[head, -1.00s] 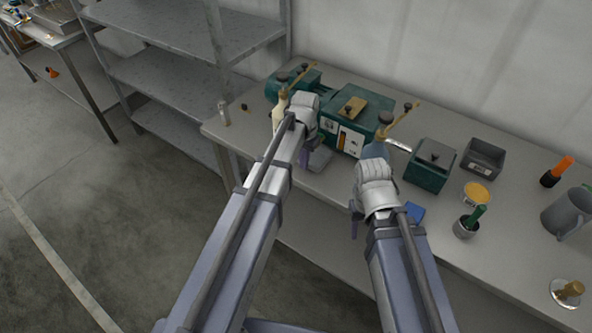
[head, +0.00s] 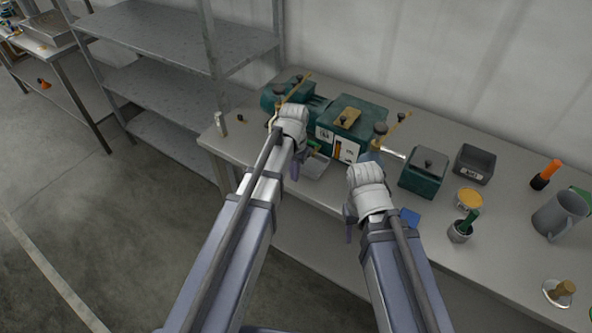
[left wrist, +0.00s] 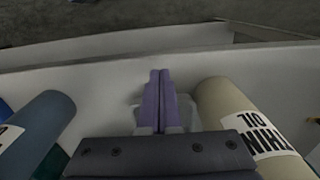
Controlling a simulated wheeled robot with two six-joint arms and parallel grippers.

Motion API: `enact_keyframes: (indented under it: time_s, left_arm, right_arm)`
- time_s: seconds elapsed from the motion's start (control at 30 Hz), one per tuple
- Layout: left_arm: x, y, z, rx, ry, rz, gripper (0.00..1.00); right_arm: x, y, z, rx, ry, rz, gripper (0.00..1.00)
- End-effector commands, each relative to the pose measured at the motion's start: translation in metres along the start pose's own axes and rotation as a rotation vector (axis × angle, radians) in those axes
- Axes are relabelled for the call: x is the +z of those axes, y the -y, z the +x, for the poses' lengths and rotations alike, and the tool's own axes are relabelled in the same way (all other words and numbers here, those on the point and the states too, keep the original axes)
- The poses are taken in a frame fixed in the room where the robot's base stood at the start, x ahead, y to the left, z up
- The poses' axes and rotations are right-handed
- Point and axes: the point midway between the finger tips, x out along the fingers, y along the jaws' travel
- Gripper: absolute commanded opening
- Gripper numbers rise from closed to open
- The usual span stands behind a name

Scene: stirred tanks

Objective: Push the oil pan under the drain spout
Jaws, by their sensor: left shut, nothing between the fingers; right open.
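The oil pan appears to be the shallow grey tray (head: 317,167) on the bench, in front of the green machine (head: 358,112). My left gripper (head: 296,168) is shut and empty, just left of the tray in the head view; I cannot tell if they touch. In the left wrist view its purple fingers (left wrist: 160,100) are together, with a pale piece behind them that I cannot identify. The drain spout is not clearly visible; a small green part (head: 314,146) shows above the tray. My right gripper (head: 348,222) is open near the bench's front edge, holding nothing.
Metal shelving (head: 190,50) stands at left.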

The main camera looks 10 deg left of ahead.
Motion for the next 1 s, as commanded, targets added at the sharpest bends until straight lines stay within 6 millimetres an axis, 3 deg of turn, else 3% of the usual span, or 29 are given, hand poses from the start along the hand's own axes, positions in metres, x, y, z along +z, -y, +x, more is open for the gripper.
enact_keyframes:
  time_s: [0.03, 0.4, 0.7, 0.77, 1.0]
  left_arm:
    - [-0.001, 0.0, -0.018, 0.0, 0.0, 0.0, 0.0]
    - [-0.001, 0.0, -0.071, 0.0, 0.0, 0.0, 0.0]
    - [0.001, -0.002, -0.079, 0.0, 0.001, 0.001, 0.0]
    - [0.008, -0.012, -0.078, -0.003, 0.005, 0.003, 0.0]
    - [0.082, -0.1, -0.079, -0.053, 0.043, 0.001, 0.0]
  right_arm:
    - [0.001, -0.002, -0.018, 0.0, 0.0, 0.0, 0.5]
    - [0.004, -0.007, -0.071, 0.0, 0.0, 0.0, 0.5]
    - [0.005, -0.007, -0.078, 0.0, 0.0, -0.001, 0.5]
    - [0.005, -0.007, -0.078, 0.0, 0.0, -0.001, 0.5]
    - [0.005, -0.007, -0.078, 0.0, 0.0, -0.001, 0.5]
